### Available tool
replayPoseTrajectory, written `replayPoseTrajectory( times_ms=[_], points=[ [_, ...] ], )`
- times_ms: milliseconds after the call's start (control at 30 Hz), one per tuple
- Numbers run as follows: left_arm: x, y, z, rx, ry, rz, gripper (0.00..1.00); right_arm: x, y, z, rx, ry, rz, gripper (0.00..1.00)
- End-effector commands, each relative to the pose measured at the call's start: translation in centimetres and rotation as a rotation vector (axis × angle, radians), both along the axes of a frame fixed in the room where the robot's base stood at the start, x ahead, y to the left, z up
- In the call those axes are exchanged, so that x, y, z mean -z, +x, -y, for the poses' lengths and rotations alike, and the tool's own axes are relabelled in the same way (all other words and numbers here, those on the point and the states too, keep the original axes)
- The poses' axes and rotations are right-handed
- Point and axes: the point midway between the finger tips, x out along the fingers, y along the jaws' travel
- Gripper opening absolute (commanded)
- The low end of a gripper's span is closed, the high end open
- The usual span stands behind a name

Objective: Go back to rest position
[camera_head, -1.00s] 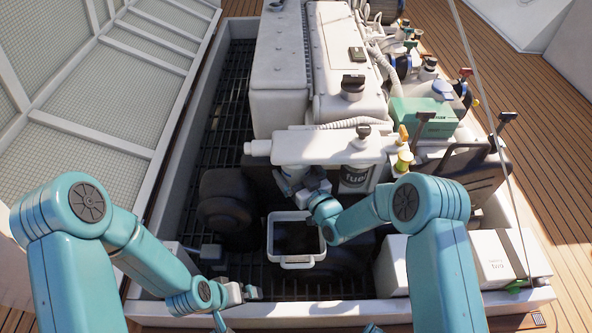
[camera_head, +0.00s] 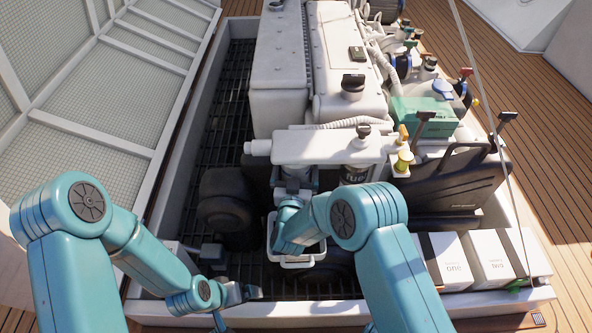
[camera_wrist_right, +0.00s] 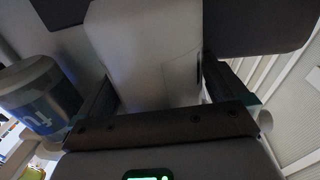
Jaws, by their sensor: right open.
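My right gripper (camera_wrist_right: 158,78) is open in the right wrist view. A pale smooth part (camera_wrist_right: 145,50) lies between its two fingers, and I cannot tell whether they touch it. In the head view my right arm reaches over the white tray to the underside of the white engine pipe (camera_head: 325,147); its gripper is mostly hidden there. My left gripper (camera_head: 247,292) is low over the front of the hatch, apart from the tray, and its jaws are too small to read.
A fuel filter (camera_head: 355,174) hangs beside my right gripper; it also shows in the wrist view (camera_wrist_right: 38,97). The white tray (camera_head: 297,264) is partly covered by my arm. White boxes (camera_head: 487,262) stand at right. The open grated lid (camera_head: 105,90) rises at left.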

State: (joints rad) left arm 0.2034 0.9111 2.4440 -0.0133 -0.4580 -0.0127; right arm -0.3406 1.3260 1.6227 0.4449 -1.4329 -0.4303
Motion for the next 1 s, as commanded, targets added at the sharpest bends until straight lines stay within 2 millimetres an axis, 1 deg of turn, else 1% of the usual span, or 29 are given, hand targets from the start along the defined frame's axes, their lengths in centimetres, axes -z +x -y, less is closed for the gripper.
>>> replayPoseTrajectory(
  times_ms=[133,333,367,400,467,500,533,567,667,800,900,1000],
  points=[
    [0.0,0.0,0.0,0.0,0.0,0.0,1.0,-0.01,0.03,-0.03,0.092,0.001,0.002,1.0],
    [0.0,0.0,0.0,0.0,0.0,0.0,1.0,0.0,0.02,0.09,0.105,0.001,0.0,1.0],
    [0.0,0.0,0.0,0.0,0.0,0.0,1.0,0.0,0.02,0.09,0.104,0.001,0.0,0.97],
    [0.0,0.0,0.0,0.0,0.0,0.0,1.0,0.0,0.02,0.09,0.104,0.001,0.0,0.84],
    [0.0,0.0,0.0,0.0,0.0,0.0,1.0,0.0,0.02,0.09,0.104,0.001,0.0,0.64],
    [0.0,0.0,0.0,0.0,0.0,0.0,1.0,0.0,0.03,0.1,0.104,0.001,0.0,0.51],
    [0.0,0.0,0.0,0.0,0.0,0.0,1.0,0.0,0.03,0.1,0.104,0.001,0.0,0.41],
    [0.0,0.0,0.0,0.0,0.0,0.0,1.0,0.0,0.03,0.11,0.104,0.001,0.0,0.35],
    [-0.03,0.0,0.0,0.0,0.0,0.0,1.0,-0.01,0.11,0.3,0.071,-0.001,0.0,0.34],
    [-0.01,0.0,0.0,0.0,0.0,0.0,1.0,0.0,0.12,0.37,-0.057,-0.001,0.0,0.34],
    [0.01,0.0,0.0,0.0,0.0,0.0,1.0,0.0,0.1,0.26,-0.119,0.0,0.0,0.34],
    [0.0,0.0,0.0,0.0,0.0,0.0,1.0,0.01,0.05,0.17,-0.138,0.0,0.0,0.34]
  ],
)
